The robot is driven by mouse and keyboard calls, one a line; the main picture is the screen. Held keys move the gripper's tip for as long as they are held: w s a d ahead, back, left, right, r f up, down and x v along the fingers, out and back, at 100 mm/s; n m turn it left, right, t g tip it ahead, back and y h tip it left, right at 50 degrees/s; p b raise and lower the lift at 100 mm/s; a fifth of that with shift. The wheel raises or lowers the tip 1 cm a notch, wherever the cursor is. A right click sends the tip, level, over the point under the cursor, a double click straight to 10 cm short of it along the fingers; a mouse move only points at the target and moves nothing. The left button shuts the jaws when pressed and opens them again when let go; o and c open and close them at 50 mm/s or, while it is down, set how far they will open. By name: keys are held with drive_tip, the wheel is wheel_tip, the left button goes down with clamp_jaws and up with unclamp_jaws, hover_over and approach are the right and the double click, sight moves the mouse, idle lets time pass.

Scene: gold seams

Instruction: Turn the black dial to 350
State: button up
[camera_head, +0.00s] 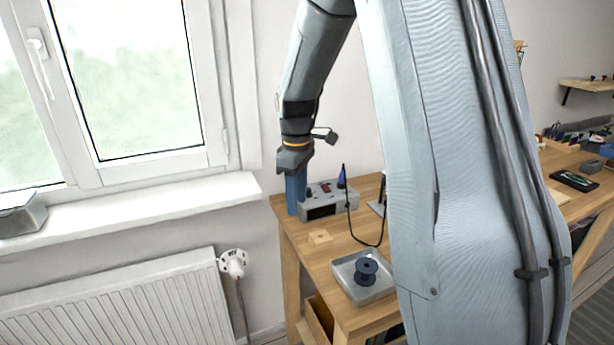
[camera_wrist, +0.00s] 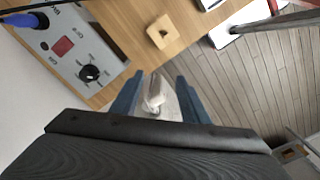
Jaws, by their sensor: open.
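The grey soldering station (camera_head: 345,204) stands at the table's back left corner. It also shows at the upper left of the wrist view (camera_wrist: 75,22). Its black dial (camera_wrist: 90,73) has a light pointer mark and small printed marks around it, too small to read surely. My gripper (camera_head: 296,203) points down at the station's left end. In the wrist view my gripper (camera_wrist: 156,92) has its two blue fingers apart with nothing held. The dial lies to the left of the fingers, not between them. In the head view the dial is hard to make out.
A blue-handled iron (camera_head: 342,178) stands at the station with a black cable. A wooden square with a hole (camera_head: 320,237) and a metal tray (camera_head: 343,272) with a dark spool (camera_head: 366,270) lie on the table. A window sill (camera_head: 130,210) and radiator (camera_head: 120,300) are left.

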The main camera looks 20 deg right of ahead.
drive_tip(key=w+d+r+n+p, duration=0.1)
drive_tip(key=w+d+n, duration=0.1)
drive_tip(key=w, duration=0.2)
drive_tip(key=w+d+r+n+p, duration=0.1)
drive_tip(key=w+d+n, duration=0.1)
drive_tip(key=w+d, duration=0.1)
drive_tip(key=w+d+r+n+p, duration=0.1)
drive_tip(key=w+d+n+p, duration=0.1)
drive_tip(key=w, duration=0.2)
drive_tip(key=shift+w+d+r+n, duration=0.25)
drive_tip(key=shift+w+d+n, duration=0.1)
drive_tip(key=shift+w+n, duration=0.05)
drive_tip(key=shift+w+d+f, duration=0.1)
drive_tip(key=shift+w+f, duration=0.05)
drive_tip(key=shift+f, duration=0.3)
drive_tip(key=shift+f+p, duration=1.4)
drive_tip(key=shift+f, duration=2.05)
clamp_jaws()
